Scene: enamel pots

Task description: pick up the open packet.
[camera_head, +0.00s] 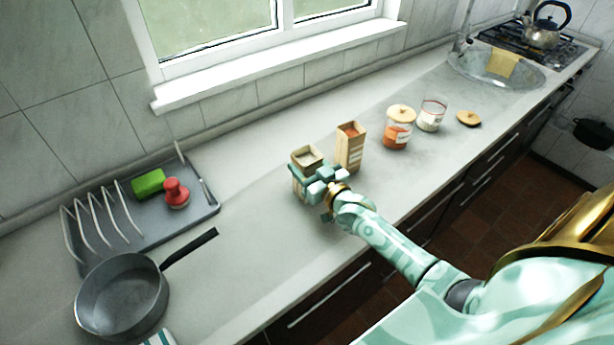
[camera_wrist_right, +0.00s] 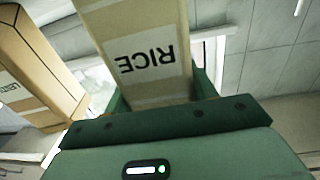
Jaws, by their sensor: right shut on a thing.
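My right gripper (camera_head: 318,180) is shut on an open packet (camera_head: 306,157) with an open top and pale contents, on the worktop's middle. In the right wrist view the packet (camera_wrist_right: 135,25) stands between the two fingers and its label reads RICE, upside down. The gripper covers its lower part in the head view, so I cannot tell whether its base touches the worktop. A second open packet (camera_head: 350,150), with orange-red contents, stands just to the right; it also shows at the left of the wrist view (camera_wrist_right: 35,70). My left gripper is not in view.
A jar with orange contents and a wooden lid (camera_head: 398,128), an open glass jar (camera_head: 432,115) and a loose lid (camera_head: 468,118) stand farther right. A dish rack tray (camera_head: 205,212) and a frying pan (camera_head: 122,297) are at left. The worktop (camera_head: 250,250) between is clear.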

